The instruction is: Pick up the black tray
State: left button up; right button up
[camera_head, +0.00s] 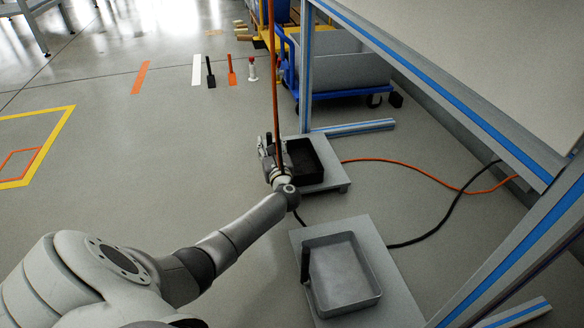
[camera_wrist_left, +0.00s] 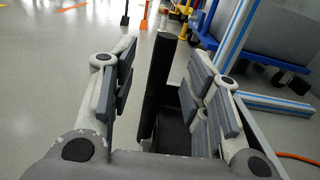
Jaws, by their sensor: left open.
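The black tray (camera_head: 308,164) sits on a low grey platform (camera_head: 333,178) near the table leg, in the upper middle of the head view. My left gripper (camera_head: 271,152) is at its left side and hides part of it. In the left wrist view, an upright black plate (camera_wrist_left: 154,85), which looks like the tray's handle, stands between the two fingers of my open left gripper (camera_wrist_left: 168,65). Gaps show on both sides of the plate. Part of the dark tray interior (camera_wrist_left: 173,137) shows beside the right finger. My right gripper is not in view.
A grey tray (camera_head: 345,275) with a dark upright handle sits on a nearer platform (camera_head: 388,300). Orange and black cables (camera_head: 420,170) cross the floor at right. A blue cart (camera_head: 345,95) stands behind. The floor at left is open.

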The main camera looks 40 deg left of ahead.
pick_arm(q)
jog(key=shift+w+a, duration=0.2)
jog(key=shift+a, duration=0.05)
jog(key=shift+c, duration=0.4)
grip_shut()
jog(key=shift+r, duration=0.1)
